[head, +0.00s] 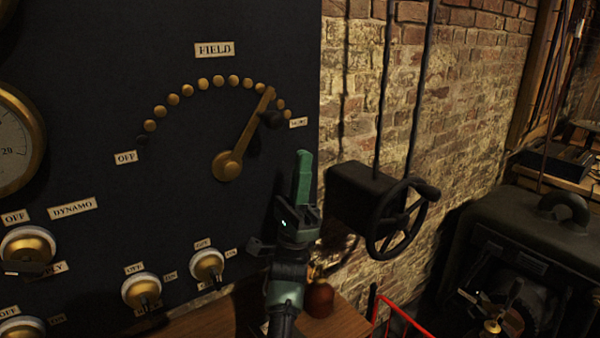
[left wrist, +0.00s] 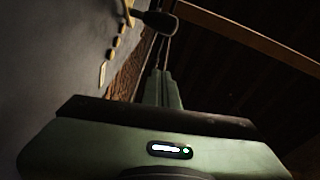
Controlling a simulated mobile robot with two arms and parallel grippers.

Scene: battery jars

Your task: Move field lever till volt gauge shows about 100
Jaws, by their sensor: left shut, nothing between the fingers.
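The brass field lever (head: 243,137) is on the dark panel. It points up and right from its pivot, its tip over the studs near the right end of the arc. Its black knob (head: 271,119) sits near the tip and also shows in the left wrist view (left wrist: 158,21). My left gripper (head: 304,158) is shut and empty, fingers pointing up, below and right of the knob and apart from it. A brass-rimmed gauge (head: 38,125) is cut off at the left edge; its needle is not visible and I cannot tell if it is the volt gauge. My right gripper is not in view.
A black box with a handwheel (head: 400,220) stands close to the right of my gripper, before the brick wall. Brass switches (head: 207,265) line the panel's lower part. A wooden ledge (head: 345,318) and a red rail (head: 400,315) are below.

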